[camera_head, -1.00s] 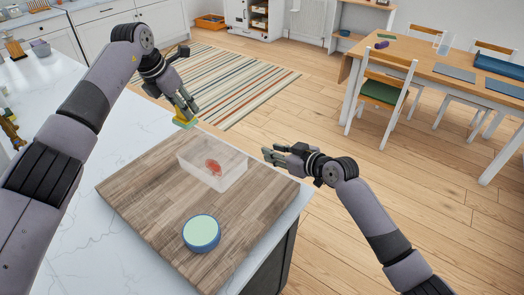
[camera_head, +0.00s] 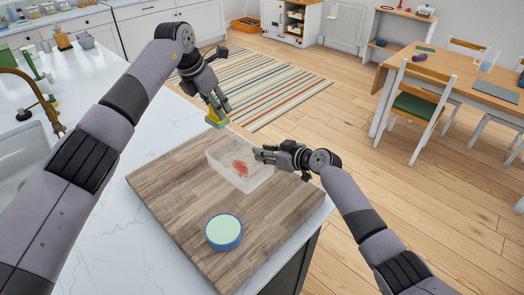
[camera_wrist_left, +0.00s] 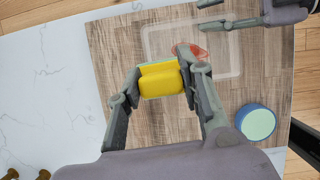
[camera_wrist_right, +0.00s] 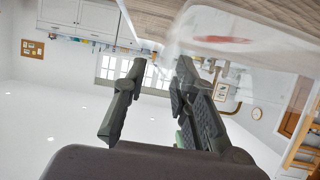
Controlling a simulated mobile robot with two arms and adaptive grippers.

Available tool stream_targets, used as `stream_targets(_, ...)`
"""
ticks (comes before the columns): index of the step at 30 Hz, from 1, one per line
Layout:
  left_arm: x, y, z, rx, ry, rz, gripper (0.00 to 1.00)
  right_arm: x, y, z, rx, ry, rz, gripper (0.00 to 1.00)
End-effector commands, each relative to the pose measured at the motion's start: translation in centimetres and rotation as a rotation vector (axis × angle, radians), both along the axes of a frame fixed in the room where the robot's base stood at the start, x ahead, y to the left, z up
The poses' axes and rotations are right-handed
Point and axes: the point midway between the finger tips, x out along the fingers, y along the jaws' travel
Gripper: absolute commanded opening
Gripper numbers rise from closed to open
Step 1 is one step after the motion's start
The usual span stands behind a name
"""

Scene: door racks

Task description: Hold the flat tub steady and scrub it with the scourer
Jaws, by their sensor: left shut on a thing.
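The flat tub (camera_head: 222,163) is clear and shallow, with a red smear (camera_head: 240,169) inside. It sits on the wooden board (camera_head: 180,205). My left gripper (camera_head: 217,113) is shut on the scourer (camera_head: 215,121), yellow with a green layer, above the board near the tub's far left corner. In the left wrist view the scourer (camera_wrist_left: 160,83) is between the fingers. My right gripper (camera_head: 257,154) is at the tub's right wall, its fingers apart. In the right wrist view the clear tub (camera_wrist_right: 255,30) overlaps one fingertip; contact cannot be told.
A round blue container with a pale green top (camera_head: 224,232) stands on the board's near part. The marble counter (camera_head: 100,235) lies to the left, with a sink and brass tap (camera_head: 45,105). The counter edge drops to the wooden floor on the right.

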Motion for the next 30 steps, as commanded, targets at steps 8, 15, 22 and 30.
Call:
stream_targets(8, 0.0, -0.01, 0.03, 0.0, 0.0, 0.0, 0.12, 1.01, 1.11, -0.54, 0.001, -0.001, 0.0, 0.26)
stream_targets(15, 0.0, -0.01, 0.03, 0.0, 0.0, 0.0, 0.12, 1.03, 1.13, -0.6, 0.0, 0.0, 0.0, 0.26)
stream_targets(22, 0.0, -0.01, 0.03, 0.0, 0.0, 0.0, 0.12, 1.02, 1.1, -0.6, 0.0, 0.0, 0.0, 0.12)
stream_targets(30, 0.0, -0.01, 0.03, 0.0, 0.0, 0.0, 0.12, 1.01, 1.09, -0.62, 0.0, 0.0, 0.0, 0.0)
